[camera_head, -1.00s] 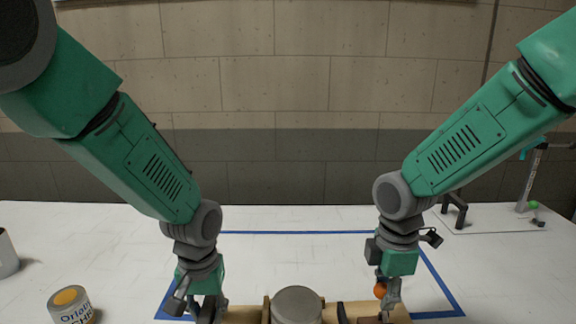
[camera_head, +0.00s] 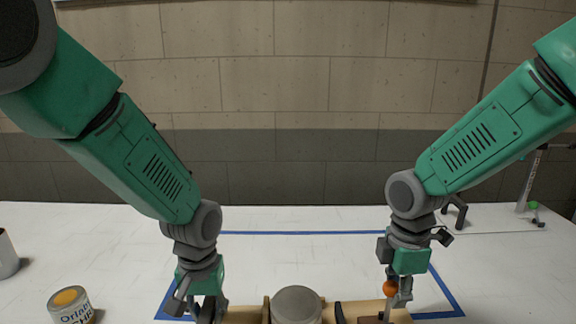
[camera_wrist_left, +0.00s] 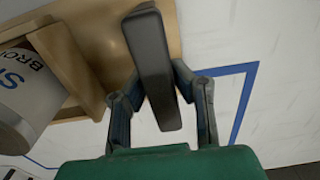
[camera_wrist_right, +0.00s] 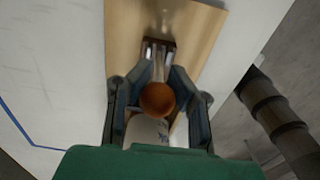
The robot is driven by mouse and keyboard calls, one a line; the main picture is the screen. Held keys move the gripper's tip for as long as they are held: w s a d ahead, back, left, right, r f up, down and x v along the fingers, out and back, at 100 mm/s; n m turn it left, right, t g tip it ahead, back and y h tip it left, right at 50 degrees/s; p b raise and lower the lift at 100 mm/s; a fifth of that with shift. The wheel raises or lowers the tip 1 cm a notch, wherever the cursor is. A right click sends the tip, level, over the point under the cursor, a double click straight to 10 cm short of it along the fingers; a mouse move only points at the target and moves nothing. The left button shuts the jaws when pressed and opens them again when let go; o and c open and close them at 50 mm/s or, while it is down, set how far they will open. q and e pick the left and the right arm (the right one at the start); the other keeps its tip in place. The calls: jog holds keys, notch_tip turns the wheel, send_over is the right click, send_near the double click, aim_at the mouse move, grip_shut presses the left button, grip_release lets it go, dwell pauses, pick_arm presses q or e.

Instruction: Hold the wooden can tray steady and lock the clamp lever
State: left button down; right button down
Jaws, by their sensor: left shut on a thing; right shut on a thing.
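The wooden tray (camera_head: 245,315) lies at the bottom edge of the head view, partly cut off, with a grey-lidded can (camera_head: 296,304) in it. My left gripper (camera_head: 207,308) is at the tray's left end. In the left wrist view its fingers are shut on the tray's black handle (camera_wrist_left: 152,65). The clamp lever has an orange ball knob (camera_head: 390,288) and stands at the tray's right end. My right gripper (camera_head: 402,294) is shut on it; the knob (camera_wrist_right: 157,99) sits between the fingers in the right wrist view. The metal clamp base (camera_wrist_right: 158,48) is on the wood.
A labelled can with an orange lid spot (camera_head: 70,305) stands at the left, and a grey can (camera_head: 5,255) is at the left edge. Blue tape (camera_head: 300,232) marks the white table. A stand (camera_head: 530,180) is at the right rear. The table behind the tray is clear.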

jog(key=shift+w+d, duration=0.1)
jog(key=shift+d, duration=1)
jog(key=shift+a+f, duration=0.1)
jog(key=shift+d+f, duration=0.2)
jog(key=shift+d, duration=0.8)
jog(key=shift+d, duration=0.1)
jog(key=shift+d+f, duration=0.2)
jog(key=shift+d, duration=0.7)
jog(key=shift+d, duration=0.1)
